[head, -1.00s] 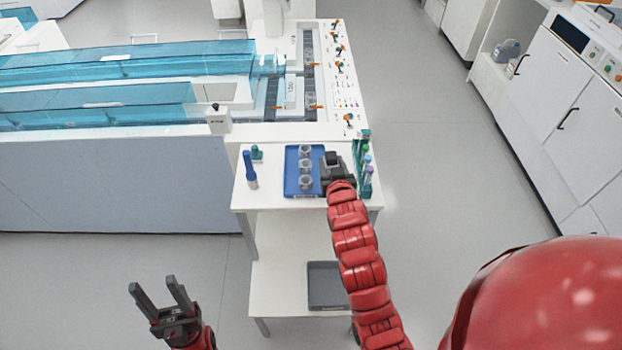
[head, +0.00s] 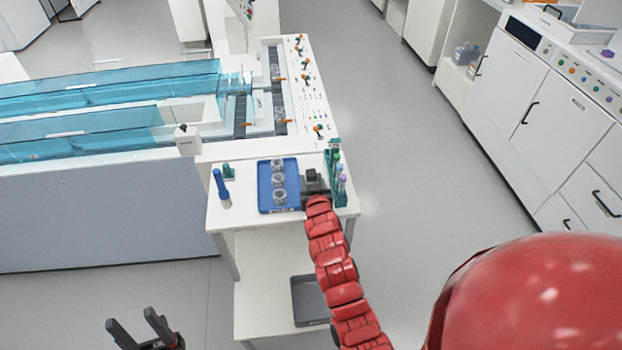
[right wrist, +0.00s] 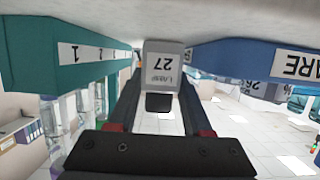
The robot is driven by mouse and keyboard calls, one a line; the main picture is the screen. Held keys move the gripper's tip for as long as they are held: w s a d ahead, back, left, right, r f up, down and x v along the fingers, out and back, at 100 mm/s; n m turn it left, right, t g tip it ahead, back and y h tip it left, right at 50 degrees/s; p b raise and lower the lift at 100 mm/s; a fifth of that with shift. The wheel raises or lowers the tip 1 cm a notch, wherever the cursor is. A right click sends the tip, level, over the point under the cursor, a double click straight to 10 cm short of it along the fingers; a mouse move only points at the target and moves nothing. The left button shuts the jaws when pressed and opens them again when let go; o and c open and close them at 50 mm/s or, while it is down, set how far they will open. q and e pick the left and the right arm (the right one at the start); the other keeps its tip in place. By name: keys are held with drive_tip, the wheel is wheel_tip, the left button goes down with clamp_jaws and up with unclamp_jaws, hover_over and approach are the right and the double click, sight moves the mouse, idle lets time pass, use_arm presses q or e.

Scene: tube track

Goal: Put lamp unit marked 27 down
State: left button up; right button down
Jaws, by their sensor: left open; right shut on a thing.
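The lamp unit marked 27 (right wrist: 162,66) is a grey block with a white label, upside down in the right wrist view. My right gripper (head: 314,180) is shut on it; its dark fingers flank the unit in the right wrist view. In the head view this gripper is over the white table, between the blue tray (head: 265,198) and the teal tube rack (head: 333,165). The gripper hides the lamp unit there, and I cannot tell whether it touches the table. My left gripper (head: 135,325) is open and empty, low at the left, away from the table.
Three round grey pieces (head: 279,181) stand in the tray. The rack holds tubes with coloured caps. A dark grey bin (head: 308,300) is on the lower shelf. Table front is mostly clear.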

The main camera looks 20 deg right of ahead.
drive_tip(key=shift+f+b, duration=0.2)
drive_tip(key=shift+b, duration=0.1)
drive_tip(key=shift+c, duration=1.7)
unclamp_jaws()
drive_tip(key=shift+r, duration=0.1)
